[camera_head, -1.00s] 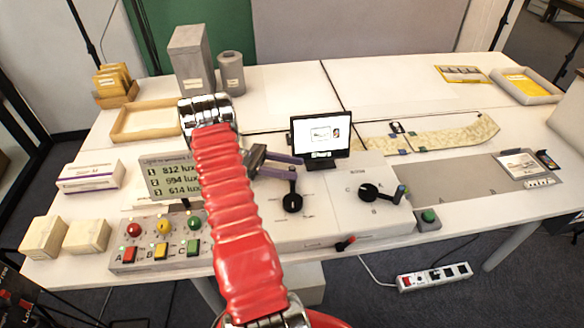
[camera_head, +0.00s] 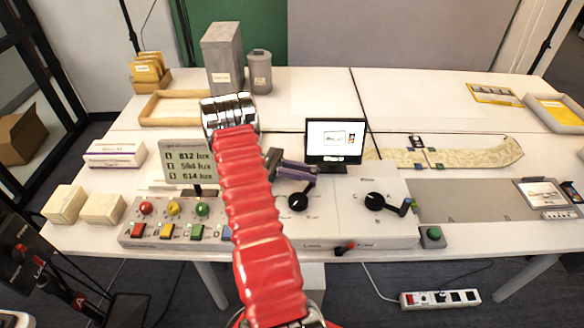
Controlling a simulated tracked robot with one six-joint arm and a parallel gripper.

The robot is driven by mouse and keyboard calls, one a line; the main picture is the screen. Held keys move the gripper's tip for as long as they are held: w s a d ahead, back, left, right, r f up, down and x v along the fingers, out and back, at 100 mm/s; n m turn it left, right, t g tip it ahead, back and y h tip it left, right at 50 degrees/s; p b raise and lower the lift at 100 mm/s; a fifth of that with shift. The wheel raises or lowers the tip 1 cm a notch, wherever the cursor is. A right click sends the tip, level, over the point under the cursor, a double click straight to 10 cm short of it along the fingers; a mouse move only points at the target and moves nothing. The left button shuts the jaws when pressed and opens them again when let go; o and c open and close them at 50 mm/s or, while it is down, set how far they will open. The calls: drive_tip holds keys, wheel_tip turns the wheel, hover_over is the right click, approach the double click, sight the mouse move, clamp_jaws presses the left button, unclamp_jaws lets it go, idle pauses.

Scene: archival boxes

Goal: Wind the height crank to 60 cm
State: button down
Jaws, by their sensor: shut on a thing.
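The fingers mostly hide the handle. The markings around the hub are too small to read, so I cannot tell the height in cm. A second black dial (camera_head: 375,201) with a side lever stands to the right, apart from my gripper.
A small monitor (camera_head: 336,137) stands just behind the crank. A lux display (camera_head: 188,164) and coloured buttons (camera_head: 167,231) are to the left. The back of the table has bare room.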

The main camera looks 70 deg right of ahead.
drive_tip(key=shift+s+d+r, duration=0.25)
drive_tip(key=shift+s+d, duration=0.1)
drive_tip(key=shift+s, duration=0.15)
drive_tip(key=shift+m, duration=0.3)
